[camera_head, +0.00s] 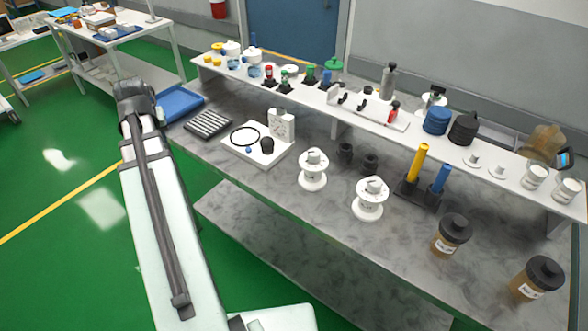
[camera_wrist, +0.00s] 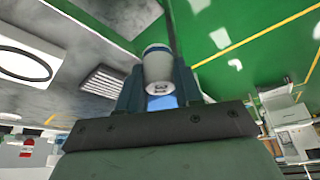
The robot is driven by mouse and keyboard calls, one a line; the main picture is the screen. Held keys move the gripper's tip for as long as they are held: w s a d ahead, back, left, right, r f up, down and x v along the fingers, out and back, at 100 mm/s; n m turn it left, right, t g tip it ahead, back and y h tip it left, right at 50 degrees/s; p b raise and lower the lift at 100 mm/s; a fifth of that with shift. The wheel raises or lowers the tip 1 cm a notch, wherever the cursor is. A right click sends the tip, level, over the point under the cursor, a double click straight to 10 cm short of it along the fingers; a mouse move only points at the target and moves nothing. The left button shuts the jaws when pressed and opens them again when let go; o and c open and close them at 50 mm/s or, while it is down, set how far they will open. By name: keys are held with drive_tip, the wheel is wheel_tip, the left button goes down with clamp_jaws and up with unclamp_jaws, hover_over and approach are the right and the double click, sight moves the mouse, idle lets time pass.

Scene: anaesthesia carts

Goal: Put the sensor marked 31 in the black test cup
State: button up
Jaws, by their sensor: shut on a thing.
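Small dark marking is on the sensor's near end, too small to read surely. In the head view I cannot make out the gripper or the held sensor. A black cup (camera_head: 267,146) stands on the white base (camera_head: 262,159) of a gauge stand on the grey bench, beside a black ring (camera_head: 243,137). Two more dark cups (camera_head: 345,152) (camera_head: 370,162) stand farther right on the bench. My gripper is apart from the black cup.
A slotted rack (camera_head: 208,123) and a blue tray (camera_head: 178,103) lie at the bench's left end. White spools (camera_head: 313,170) (camera_head: 369,199) stand right of the gauge stand. Green floor is open at left.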

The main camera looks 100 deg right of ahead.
drive_tip(key=s+r+m+g, duration=0.2)
drive_tip(key=s+m, duration=0.2)
drive_tip(key=s, duration=1.5)
drive_tip(key=s+r+m+g, duration=0.15)
drive_tip(key=s+m, duration=0.25)
drive_tip(key=s, duration=1.6)
drive_tip(key=s+a+f, duration=0.3)
drive_tip(key=s+a, duration=0.1)
drive_tip(key=s, duration=0.6)
drive_tip(key=shift+m, duration=0.4)
drive_tip(key=shift+w+a+f, duration=0.1)
drive_tip(key=shift+w+f, duration=0.05)
drive_tip(key=shift+f, duration=2.15)
drive_tip(key=shift+w+a+f, duration=0.1)
drive_tip(key=shift+f, duration=2.15)
drive_tip(key=o, duration=0.8)
drive_tip(key=shift+f, duration=0.15)
drive_tip(key=shift+c, duration=0.2)
drive_tip(key=shift+o, duration=0.3)
drive_tip(key=v, duration=1.2)
drive_tip(key=shift+d+r, duration=0.25)
drive_tip(key=shift+d, duration=0.05)
